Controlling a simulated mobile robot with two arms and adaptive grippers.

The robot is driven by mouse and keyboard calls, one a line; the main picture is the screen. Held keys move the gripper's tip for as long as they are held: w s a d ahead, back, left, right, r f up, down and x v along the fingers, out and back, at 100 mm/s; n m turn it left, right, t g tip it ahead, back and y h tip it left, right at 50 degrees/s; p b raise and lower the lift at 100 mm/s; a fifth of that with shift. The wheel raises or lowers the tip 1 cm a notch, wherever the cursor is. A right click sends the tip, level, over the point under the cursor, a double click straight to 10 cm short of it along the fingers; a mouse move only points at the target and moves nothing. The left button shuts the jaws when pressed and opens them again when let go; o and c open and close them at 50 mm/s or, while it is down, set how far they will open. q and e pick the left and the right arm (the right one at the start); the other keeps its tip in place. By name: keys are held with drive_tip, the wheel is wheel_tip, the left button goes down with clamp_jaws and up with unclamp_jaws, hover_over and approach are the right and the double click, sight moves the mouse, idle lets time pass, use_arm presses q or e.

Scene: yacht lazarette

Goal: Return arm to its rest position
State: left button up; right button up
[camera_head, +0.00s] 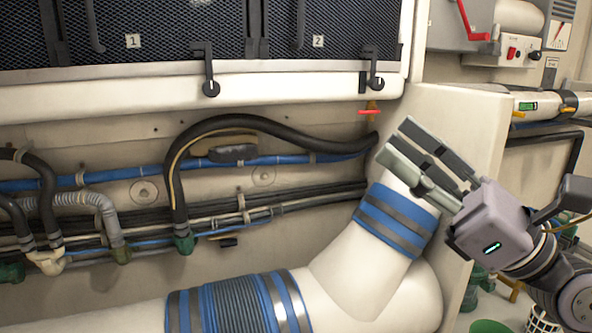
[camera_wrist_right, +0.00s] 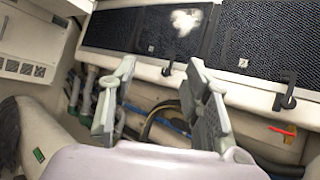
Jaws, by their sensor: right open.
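My right gripper (camera_head: 425,160) reaches in from the right in the head view, in front of the white bulkhead and above the large white pipe elbow (camera_head: 345,262). Its two long fingers point up and left. In the right wrist view the gripper (camera_wrist_right: 158,105) shows its fingers spread apart with nothing between them. It is open and empty. Parts of the blue-banded pipe are hidden behind the gripper's lower finger. My left gripper is in neither view.
Dark mesh panels (camera_head: 140,30) marked 1 and 2 have black latches (camera_head: 209,75). Black and blue hoses (camera_head: 270,130) run below them. A red valve handle (camera_head: 370,111) sits close left of my gripper. A switch box (camera_head: 505,48) and green items (camera_head: 487,326) are at right.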

drive_tip(key=w+d+f+m+t+h, duration=0.3)
drive_tip(key=d+f+m+t+h, duration=0.35)
drive_tip(key=m, duration=0.85)
drive_tip(key=w+d+f+m+t+h, duration=0.4)
drive_tip(key=m+t+h, duration=0.4)
drive_tip(key=m+h, duration=0.55)
drive_tip(key=d+f+m+g+h, duration=0.3)
drive_tip(key=f+m+g, duration=0.3)
drive_tip(key=f, duration=0.6)
drive_tip(key=d+f+m+g+h, duration=0.2)
drive_tip(key=f+m+g+h, duration=0.1)
drive_tip(key=f+m, duration=0.75)
drive_tip(key=s+a+f+m+g+y, duration=0.15)
drive_tip(key=s+f+g, duration=0.25)
drive_tip(key=s+f, duration=0.45)
drive_tip(key=s+a+f+m+g+y, duration=0.1)
drive_tip(key=s+a+f+g, duration=0.2)
drive_tip(key=s+f+g, duration=0.35)
drive_tip(key=s+a+f+m+g+y, duration=0.1)
drive_tip(key=s+a+f+g+y, duration=0.15)
drive_tip(key=s+f, duration=0.7)
wheel_tip(320, 180, down, 26)
drive_tip(key=g+h, duration=0.1)
drive_tip(key=s+d+f+g, duration=0.1)
drive_tip(key=s+d+f, duration=0.2)
drive_tip(key=s+f, duration=1.3)
drive_tip(key=shift+s+f, duration=0.3)
drive_tip(key=shift+s, duration=0.25)
drive_tip(key=shift+n, duration=0.25)
